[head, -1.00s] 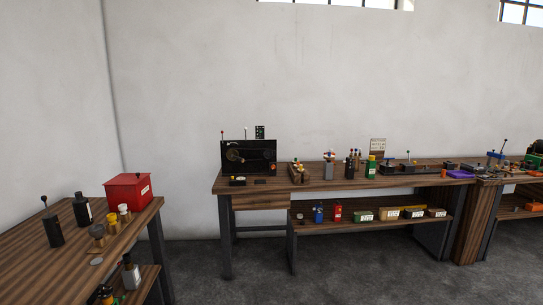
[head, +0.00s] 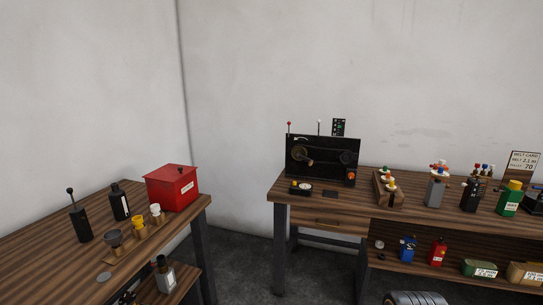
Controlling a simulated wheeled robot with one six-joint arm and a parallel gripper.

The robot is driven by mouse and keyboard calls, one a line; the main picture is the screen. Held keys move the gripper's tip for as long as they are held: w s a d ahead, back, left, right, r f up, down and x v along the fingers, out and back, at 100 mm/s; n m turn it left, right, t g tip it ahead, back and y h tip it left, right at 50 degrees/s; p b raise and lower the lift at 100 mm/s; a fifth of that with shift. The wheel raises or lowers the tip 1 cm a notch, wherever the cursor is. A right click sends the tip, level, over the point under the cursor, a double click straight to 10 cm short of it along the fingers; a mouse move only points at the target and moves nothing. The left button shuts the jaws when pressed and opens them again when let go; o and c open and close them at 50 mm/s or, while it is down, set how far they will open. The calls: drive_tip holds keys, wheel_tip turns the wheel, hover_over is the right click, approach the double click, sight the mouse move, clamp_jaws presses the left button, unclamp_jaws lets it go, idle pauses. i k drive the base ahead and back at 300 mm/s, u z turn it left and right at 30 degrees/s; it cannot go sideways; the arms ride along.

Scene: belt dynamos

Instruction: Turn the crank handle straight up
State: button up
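A black upright panel machine (head: 340,153) stands at the left end of the back workbench. On the left of its face is a round brass-coloured wheel (head: 301,155). A small light-coloured handle-like piece (head: 310,162) shows at the wheel's lower right; it is too small to be sure that it is the crank handle. A thin belt line seems to run right from the wheel towards a dark pulley.
The back workbench (head: 290,193) holds a wooden block with coloured knobs (head: 388,190) and several bottles and tools to the right. A second bench (head: 50,245) at left carries a red box (head: 172,188). Dark floor is free between the benches.

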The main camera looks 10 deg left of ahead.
sight(299, 153)
drive_tip(key=u, duration=0.45)
drive_tip(key=i, duration=2.6)
drive_tip(key=z, duration=0.45)
